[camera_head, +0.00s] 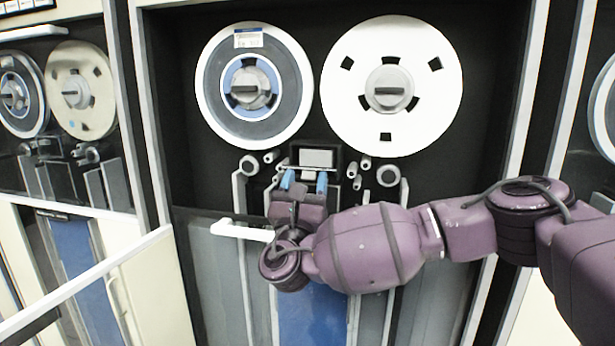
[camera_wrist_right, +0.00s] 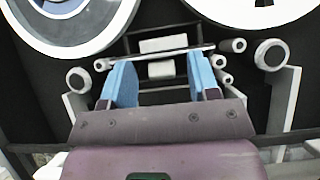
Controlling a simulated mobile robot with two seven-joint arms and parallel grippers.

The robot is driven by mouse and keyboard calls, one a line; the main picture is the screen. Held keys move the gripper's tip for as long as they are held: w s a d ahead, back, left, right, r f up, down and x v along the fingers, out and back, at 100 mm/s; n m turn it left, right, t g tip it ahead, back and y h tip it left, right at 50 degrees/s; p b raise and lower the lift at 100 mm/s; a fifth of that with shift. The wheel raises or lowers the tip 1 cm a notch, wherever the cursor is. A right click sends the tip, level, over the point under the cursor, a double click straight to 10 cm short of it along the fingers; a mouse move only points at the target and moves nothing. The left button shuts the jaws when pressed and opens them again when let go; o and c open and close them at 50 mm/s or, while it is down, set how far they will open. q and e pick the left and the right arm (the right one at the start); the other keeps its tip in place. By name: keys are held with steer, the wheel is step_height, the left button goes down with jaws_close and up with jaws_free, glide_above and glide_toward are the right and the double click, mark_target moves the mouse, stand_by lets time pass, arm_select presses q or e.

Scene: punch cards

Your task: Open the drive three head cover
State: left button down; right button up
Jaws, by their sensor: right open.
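The head cover (camera_head: 316,158) is a small pale grey plate in a dark frame, below and between the two reels of the tape drive in front of me. In the right wrist view the head area shows a pale block (camera_wrist_right: 163,44) with a thin grey bar (camera_wrist_right: 160,53) across it. My right gripper (camera_head: 305,178) is open, its blue fingertips just below the cover. In the right wrist view the fingertips (camera_wrist_right: 160,72) stand either side of the head area, close under the bar; I cannot tell whether they touch it. My left gripper is not in view.
A blue-hubbed reel (camera_head: 293,95) and a white reel (camera_head: 345,75) sit above. Small rollers (camera_head: 249,165) flank the head area. A white handle (camera_head: 240,231) projects at the lower left. Another tape drive stands at the left.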

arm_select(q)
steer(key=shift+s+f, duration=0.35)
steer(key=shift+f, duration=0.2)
arm_select(e)
steer(key=v, duration=0.9)
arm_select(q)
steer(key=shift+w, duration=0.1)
